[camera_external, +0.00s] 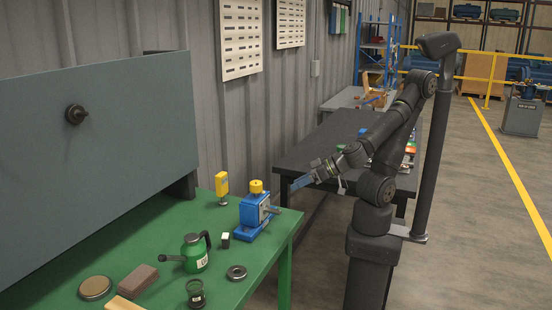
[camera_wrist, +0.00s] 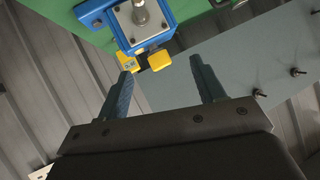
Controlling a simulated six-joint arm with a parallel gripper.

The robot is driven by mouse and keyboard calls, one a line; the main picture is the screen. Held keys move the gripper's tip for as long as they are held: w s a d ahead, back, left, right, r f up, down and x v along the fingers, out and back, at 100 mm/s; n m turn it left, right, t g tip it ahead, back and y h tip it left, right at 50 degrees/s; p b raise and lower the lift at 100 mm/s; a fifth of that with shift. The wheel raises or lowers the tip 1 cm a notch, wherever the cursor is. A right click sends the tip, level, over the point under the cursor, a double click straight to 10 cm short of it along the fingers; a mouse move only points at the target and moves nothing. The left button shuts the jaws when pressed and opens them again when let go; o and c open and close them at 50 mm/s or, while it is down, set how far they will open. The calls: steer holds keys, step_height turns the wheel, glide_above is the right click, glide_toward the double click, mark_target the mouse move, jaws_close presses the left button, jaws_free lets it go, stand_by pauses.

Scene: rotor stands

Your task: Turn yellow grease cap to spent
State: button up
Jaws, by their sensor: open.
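The yellow grease cap (camera_external: 256,186) sits on top of a blue rotor stand (camera_external: 252,214) near the right edge of the green table. The stand's grey shaft (camera_external: 272,209) points right. In the wrist view the yellow cap (camera_wrist: 158,60) shows at the edge of the blue stand (camera_wrist: 140,22), roughly between my fingertips in the picture. Any mark for spent on the cap is too small to read. My gripper (camera_external: 300,182) is open and empty, to the right of the stand and apart from the cap. Its two fingers also show in the wrist view (camera_wrist: 163,74).
A yellow upright piece (camera_external: 221,187) stands left of the stand. The green table (camera_external: 235,294) also holds a green oil can (camera_external: 194,253), a small black and white block (camera_external: 225,240), a ring (camera_external: 236,272) and a dark jar (camera_external: 195,293). A grey panel (camera_external: 120,130) rises behind.

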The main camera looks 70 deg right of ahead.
mark_target(256, 182)
step_height(256, 182, up, 4)
steer(key=d+n+t, duration=0.1)
steer(key=n+t, duration=0.1)
steer(key=shift+h, duration=0.5)
steer(key=shift+f+x, duration=0.2)
steer(key=shift+x, duration=8.5)
steer(key=shift+d, duration=0.1)
steer(key=c, duration=1)
steer(key=shift+s+m+h, duration=0.1)
steer(key=shift+m+h, duration=0.4)
